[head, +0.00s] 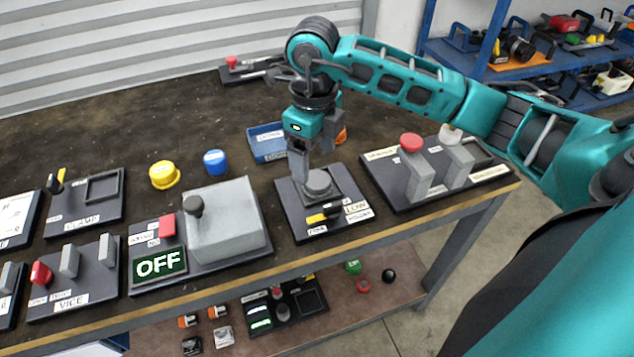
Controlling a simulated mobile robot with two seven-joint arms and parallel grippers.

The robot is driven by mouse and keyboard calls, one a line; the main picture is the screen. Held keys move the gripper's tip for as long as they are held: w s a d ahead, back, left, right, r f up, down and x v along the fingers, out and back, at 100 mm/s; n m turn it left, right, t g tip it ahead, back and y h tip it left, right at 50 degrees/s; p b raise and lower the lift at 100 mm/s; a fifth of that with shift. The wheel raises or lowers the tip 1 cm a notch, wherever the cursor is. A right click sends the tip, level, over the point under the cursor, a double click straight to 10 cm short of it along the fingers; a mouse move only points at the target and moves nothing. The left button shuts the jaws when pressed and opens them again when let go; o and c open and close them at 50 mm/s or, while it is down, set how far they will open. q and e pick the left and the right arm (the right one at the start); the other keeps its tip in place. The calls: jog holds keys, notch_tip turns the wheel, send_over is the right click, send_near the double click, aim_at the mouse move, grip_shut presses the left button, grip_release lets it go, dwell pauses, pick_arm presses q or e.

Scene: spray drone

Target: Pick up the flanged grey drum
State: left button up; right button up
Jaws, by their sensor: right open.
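A short grey drum with a wider flange at its base (319,184) stands on a dark labelled panel (287,190) near the front edge of the bench. A yellow-and-black lever (322,215) is in front of it on the same panel. My right gripper (308,178) points down at the drum from above, its jaws open. One grey finger shows at the drum's left side; the other finger is hard to make out. I cannot tell whether the finger touches the drum. My left gripper is out of view.
A grey box (228,222) on a panel with an OFF display stands to the left. A panel with grey posts and a red knob (411,142) stands to the right. A blue tray (265,142), blue cap (215,162) and yellow cap (164,175) lie behind.

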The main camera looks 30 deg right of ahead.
aim_at(317, 179)
jog(key=f, duration=0.5)
jog(key=shift+d+f, duration=0.15)
jog(key=shift+d, duration=0.1)
jog(key=c, duration=1.1)
jog(key=shift+c, duration=0.2)
